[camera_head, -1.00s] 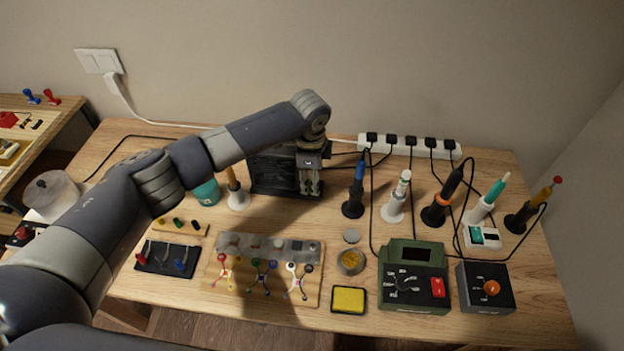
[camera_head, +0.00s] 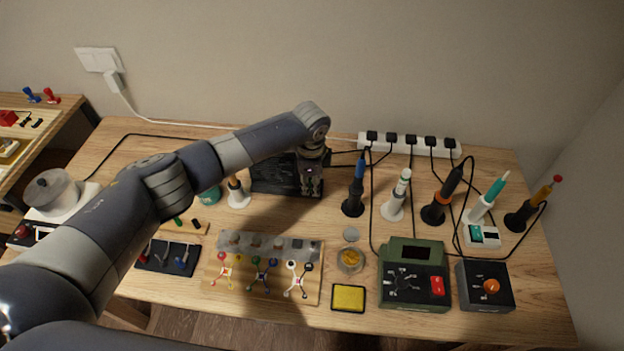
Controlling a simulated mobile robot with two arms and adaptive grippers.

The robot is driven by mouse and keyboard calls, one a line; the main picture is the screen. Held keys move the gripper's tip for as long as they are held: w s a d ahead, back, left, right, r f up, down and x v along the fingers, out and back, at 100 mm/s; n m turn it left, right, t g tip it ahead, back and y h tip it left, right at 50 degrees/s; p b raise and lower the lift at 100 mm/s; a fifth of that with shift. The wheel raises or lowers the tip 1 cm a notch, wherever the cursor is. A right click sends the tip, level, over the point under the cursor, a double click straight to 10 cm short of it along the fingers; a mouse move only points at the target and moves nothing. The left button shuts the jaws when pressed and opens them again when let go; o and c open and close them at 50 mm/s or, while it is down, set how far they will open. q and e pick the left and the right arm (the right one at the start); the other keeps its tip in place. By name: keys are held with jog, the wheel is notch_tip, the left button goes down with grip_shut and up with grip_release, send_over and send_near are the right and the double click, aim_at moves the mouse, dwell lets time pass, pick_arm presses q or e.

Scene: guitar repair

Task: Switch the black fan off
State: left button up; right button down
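The black fan (camera_head: 275,175) looks like a dark, ribbed, box-shaped unit standing at the back middle of the wooden table. My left arm comes in from the left and reaches over the table to it. My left gripper (camera_head: 312,194) points down at the fan's right end and covers part of it. Its fingertips look close together, but they are too small to tell whether they are open or shut. Whether they touch the fan is also unclear. I cannot make out the fan's switch. My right gripper is out of view.
Several soldering irons in stands, such as a blue one (camera_head: 354,195), stand to the right. A white power strip (camera_head: 400,147) with black plugs lies behind them. A green station (camera_head: 414,280), yellow sponge (camera_head: 348,298) and wooden cable board (camera_head: 262,287) lie in front.

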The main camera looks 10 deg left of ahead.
pick_arm(q)
jog(key=shift+w+f+g+b, duration=0.2)
jog(key=shift+g+b, duration=0.1)
jog(key=shift+b, duration=0.35)
jog(key=shift+r+g+b, duration=0.2)
jog(key=shift+g+b, duration=0.2)
jog(key=o, duration=1)
jog(key=shift+o, duration=0.3)
notch_tip(320, 180, up, 12)
